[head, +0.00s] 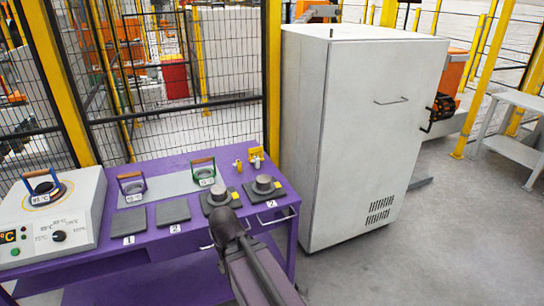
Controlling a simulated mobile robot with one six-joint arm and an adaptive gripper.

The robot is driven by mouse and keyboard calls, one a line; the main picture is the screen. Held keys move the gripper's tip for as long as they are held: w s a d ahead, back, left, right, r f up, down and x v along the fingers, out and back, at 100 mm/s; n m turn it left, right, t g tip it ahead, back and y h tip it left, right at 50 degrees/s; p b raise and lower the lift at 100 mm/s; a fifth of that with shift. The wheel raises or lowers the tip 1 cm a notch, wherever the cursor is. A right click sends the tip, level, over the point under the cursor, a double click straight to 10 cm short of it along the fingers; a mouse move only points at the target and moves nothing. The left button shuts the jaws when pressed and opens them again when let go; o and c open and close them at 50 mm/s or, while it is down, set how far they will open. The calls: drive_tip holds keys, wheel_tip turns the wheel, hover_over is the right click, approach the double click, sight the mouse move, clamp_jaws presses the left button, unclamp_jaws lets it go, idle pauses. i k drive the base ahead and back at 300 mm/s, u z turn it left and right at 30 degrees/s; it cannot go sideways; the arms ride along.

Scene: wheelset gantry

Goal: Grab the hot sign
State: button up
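A small yellow sign (256,153) stands at the back right of the purple table (150,249); it is the likeliest hot sign, but its lettering is too small to read. Small yellow pieces (238,165) are beside it and in front of it. My dark arm rises from the bottom middle to a rounded joint before the table's front edge. I cannot make out my gripper's fingers; the sign is apart from the visible arm and uncovered.
A heater box (58,215) with dials and a handled piece (42,186) is at left. Two more handled pieces (131,186) stand on a grey plate. A tall white cabinet (355,130) stands right of the table.

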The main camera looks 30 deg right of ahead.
sight(258, 151)
drive_tip(key=z, duration=0.25)
drive_tip(key=i, duration=1.5)
